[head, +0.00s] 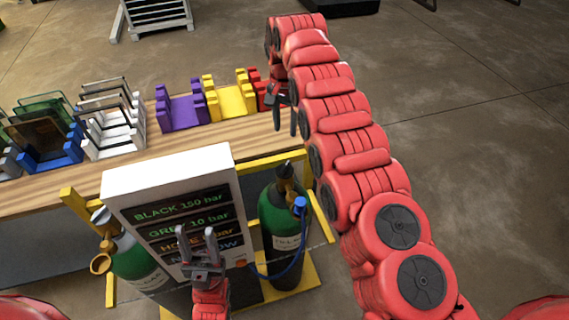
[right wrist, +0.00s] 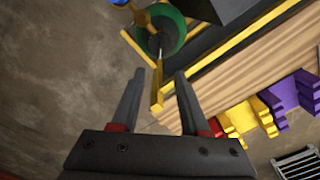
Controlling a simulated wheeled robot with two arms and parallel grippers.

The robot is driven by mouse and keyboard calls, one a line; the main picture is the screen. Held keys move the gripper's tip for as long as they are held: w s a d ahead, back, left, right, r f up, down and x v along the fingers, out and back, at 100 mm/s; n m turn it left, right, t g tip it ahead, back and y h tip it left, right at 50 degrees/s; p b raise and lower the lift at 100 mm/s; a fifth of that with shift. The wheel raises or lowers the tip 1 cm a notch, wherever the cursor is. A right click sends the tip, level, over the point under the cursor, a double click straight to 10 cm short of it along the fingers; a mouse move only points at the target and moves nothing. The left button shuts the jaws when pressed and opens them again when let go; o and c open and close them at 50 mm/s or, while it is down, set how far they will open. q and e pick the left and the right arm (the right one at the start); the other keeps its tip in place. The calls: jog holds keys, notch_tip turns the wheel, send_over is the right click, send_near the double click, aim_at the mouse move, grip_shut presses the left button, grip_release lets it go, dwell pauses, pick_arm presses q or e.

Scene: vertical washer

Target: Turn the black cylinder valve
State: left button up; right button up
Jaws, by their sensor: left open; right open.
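Two green gas cylinders stand by the white panel. The right cylinder (head: 283,222) has a black valve (head: 286,168) on top and a blue regulator part (head: 299,206). In the right wrist view its green shoulder (right wrist: 176,38) shows at the top, beyond my fingers. The left cylinder (head: 135,258) has a grey valve (head: 101,215). My right gripper (head: 283,118) is open and empty above and behind the black valve, apart from it. It also shows in the right wrist view (right wrist: 160,82). My left gripper (head: 196,238) is open and empty in front of the panel.
The white panel (head: 165,170) shows a "BLACK 150 bar" line and a "GREY 10 bar" line. A yellow frame (head: 321,216) surrounds the cylinders. Behind stands a wooden table (head: 150,142) with purple (head: 182,108), yellow (head: 231,99) and other coloured holders. Floor is clear at the right.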

jog(key=b, duration=1)
send_over(285, 167)
notch_tip(285, 167, down, 11)
jog(key=shift+w+r, duration=0.1)
jog(key=shift+r, duration=0.05)
jog(key=shift+a+f, duration=0.2)
jog(key=shift+f, duration=0.95)
jog(key=shift+d+f+p, duration=0.15)
jog(key=shift+f+p, duration=0.15)
jog(key=shift+p, duration=0.25)
jog(key=shift+f, duration=1.2)
grip_shut()
